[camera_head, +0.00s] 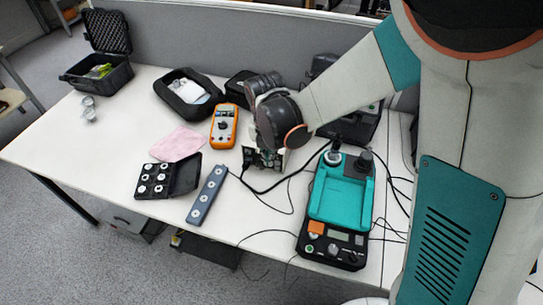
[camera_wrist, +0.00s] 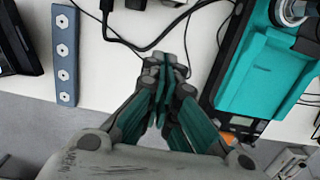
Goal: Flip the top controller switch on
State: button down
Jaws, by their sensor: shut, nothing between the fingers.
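The controller, a black and teal unit (camera_head: 340,200), lies on the table to the right of my gripper. Its front panel has an orange button (camera_head: 316,228), a small display and several small controls. I cannot tell which control is the top switch or how it is set. In the wrist view the teal body (camera_wrist: 262,70) fills the right side, and my finger links and the frame edge leave little of its panel in sight. My gripper (camera_wrist: 165,68) is shut and empty over the table, left of the controller and apart from it. In the head view my wrist largely hides it.
A grey strip with round studs (camera_head: 207,195) lies left of my gripper. Black cables (camera_wrist: 135,40) cross the table close by. An open black case of discs (camera_head: 153,180), an orange multimeter (camera_head: 224,127) and a pink cloth (camera_head: 178,145) are further left.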

aim_at(278, 157)
jog(key=w+d+f+b, duration=0.1)
jog(key=w+f+b, duration=0.3)
jog(key=f, duration=0.5)
jog(key=shift+w+d, duration=0.35)
jog(key=shift+w, duration=0.05)
jog(key=shift+w+d+f+b, duration=0.1)
jog(key=shift+w+f+b, duration=0.2)
jog(key=shift+b, duration=0.1)
jog(key=shift+r, duration=0.1)
